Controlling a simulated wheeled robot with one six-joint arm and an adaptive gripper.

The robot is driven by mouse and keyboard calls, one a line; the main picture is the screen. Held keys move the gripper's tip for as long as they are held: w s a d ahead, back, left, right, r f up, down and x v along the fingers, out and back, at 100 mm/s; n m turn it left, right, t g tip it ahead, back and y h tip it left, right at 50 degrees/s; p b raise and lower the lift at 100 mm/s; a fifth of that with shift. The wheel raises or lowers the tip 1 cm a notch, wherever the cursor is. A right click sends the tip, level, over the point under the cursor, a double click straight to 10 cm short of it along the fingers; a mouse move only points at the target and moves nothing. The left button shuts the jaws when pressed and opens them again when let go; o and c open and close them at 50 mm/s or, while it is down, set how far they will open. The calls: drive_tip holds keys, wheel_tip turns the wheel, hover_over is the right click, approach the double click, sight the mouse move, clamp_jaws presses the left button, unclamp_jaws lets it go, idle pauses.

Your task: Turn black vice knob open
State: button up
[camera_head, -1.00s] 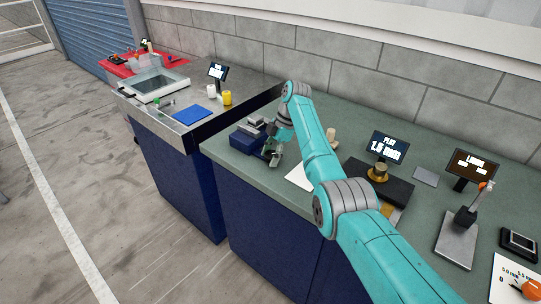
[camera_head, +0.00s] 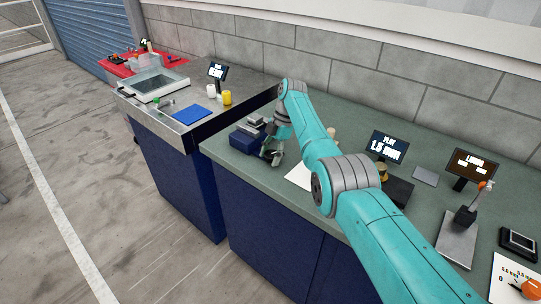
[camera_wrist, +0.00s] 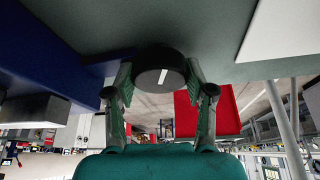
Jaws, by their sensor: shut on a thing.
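The black vice knob (camera_wrist: 158,68) is a dark round disc with a white mark on its face, in the upper middle of the wrist view. My gripper (camera_wrist: 160,88) has one finger on each side of the knob and is shut on it. The blue vice (camera_head: 245,138) with grey jaws stands on the green-topped bench in the head view; its blue body (camera_wrist: 45,50) shows at the left of the wrist view. In the head view my gripper (camera_head: 270,154) is at the vice's right front end, and the knob is mostly hidden there.
A white sheet (camera_head: 299,177) lies right of the gripper on the bench (camera_head: 330,192). Farther right are a dark block, two display screens (camera_head: 388,147) and a grey stand. A steel-topped table with a blue mat (camera_head: 192,113) stands at the left.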

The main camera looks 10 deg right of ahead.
sight(271, 154)
drive_tip(key=o, duration=1.1)
drive_tip(key=shift+o, duration=0.2)
wheel_tip(271, 154, up, 10)
